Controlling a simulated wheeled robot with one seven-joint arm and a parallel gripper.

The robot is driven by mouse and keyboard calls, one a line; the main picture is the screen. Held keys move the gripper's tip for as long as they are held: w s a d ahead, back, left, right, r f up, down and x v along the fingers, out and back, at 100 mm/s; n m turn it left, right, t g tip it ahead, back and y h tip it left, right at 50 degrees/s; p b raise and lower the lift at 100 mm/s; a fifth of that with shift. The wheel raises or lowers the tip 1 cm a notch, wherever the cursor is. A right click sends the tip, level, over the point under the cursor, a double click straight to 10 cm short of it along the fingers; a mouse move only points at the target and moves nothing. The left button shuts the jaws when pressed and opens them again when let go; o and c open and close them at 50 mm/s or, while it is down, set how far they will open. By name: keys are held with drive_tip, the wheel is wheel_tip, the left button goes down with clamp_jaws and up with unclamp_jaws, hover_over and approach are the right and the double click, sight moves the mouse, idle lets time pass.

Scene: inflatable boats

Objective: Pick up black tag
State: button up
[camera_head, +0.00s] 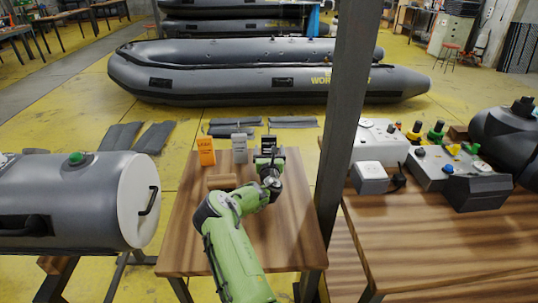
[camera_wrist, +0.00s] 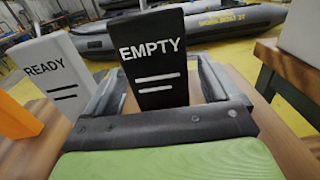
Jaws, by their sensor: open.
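The black tag (camera_wrist: 155,85), marked EMPTY in white with two white lines, stands upright in the wrist view. My gripper (camera_wrist: 158,75) is open, with one finger on each side of the tag; I cannot tell whether either finger touches it. In the head view my gripper (camera_head: 269,156) is over the back right of the small wooden table, and the top of the black tag (camera_head: 268,140) shows just behind it. The tag's lower part is hidden there.
A grey tag marked READY (camera_wrist: 48,72) and an orange tag (camera_head: 206,151) stand to the left on the table (camera_head: 183,235). A dark post (camera_head: 345,110) rises close on the right.

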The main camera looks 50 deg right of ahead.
drive_tip(key=shift+w+d, duration=0.25)
drive_tip(key=shift+d, duration=0.05)
drive_tip(key=shift+r, duration=0.1)
drive_tip(key=c, duration=1.1)
wheel_tip(320, 180, up, 10)
drive_tip(key=p, duration=0.4)
